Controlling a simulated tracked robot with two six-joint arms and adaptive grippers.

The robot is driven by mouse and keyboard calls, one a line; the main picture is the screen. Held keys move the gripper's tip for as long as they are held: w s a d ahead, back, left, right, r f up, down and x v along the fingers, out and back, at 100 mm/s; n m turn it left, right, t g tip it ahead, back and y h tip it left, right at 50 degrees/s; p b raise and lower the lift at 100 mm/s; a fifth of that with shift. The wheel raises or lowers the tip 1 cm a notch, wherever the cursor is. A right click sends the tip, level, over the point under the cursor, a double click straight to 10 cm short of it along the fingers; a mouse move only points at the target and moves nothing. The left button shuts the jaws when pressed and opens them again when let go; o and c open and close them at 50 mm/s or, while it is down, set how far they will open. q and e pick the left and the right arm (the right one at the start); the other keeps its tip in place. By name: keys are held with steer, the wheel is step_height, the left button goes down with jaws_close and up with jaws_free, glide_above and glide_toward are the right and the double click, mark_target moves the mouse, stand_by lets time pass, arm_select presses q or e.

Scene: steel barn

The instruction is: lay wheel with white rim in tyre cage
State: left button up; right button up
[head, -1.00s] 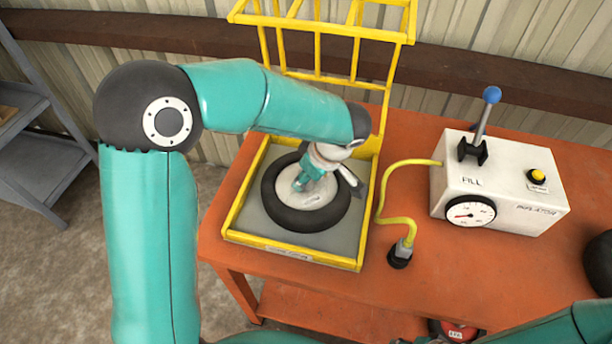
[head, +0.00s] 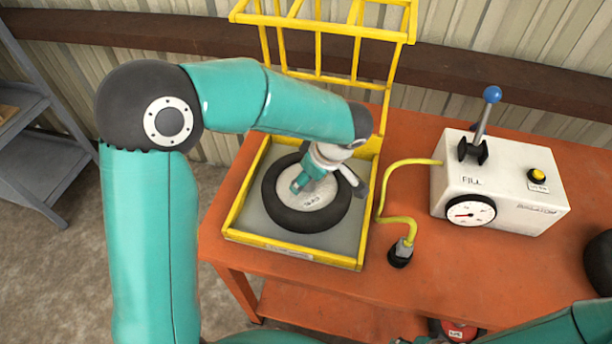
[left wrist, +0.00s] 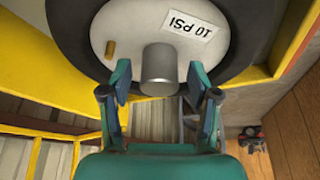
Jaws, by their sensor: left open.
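The wheel with the white rim (head: 318,198) and black tyre lies flat on the grey floor of the yellow tyre cage (head: 237,207). The cage's barred lid stands open at the back. My left gripper (head: 312,180) is over the middle of the wheel. In the left wrist view, its open fingers (left wrist: 160,80) stand either side of the grey hub stub (left wrist: 159,68), with gaps visible on both sides. My right gripper is out of view; part of the right arm shows at lower right.
The cage stands on an orange table (head: 440,290). To its right is a white inflator box (head: 500,180) with a blue-knobbed lever, and a yellow hose (head: 383,190). A dark round object (head: 600,262) is at the right edge. A grey shelf (head: 40,150) stands at left.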

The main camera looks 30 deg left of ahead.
arm_select(q)
steer(key=w+v, duration=0.1)
steer(key=v, duration=1)
steer(key=shift+s+r, duration=0.25)
steer(key=shift+s, duration=0.25)
steer(key=shift+d, duration=0.1)
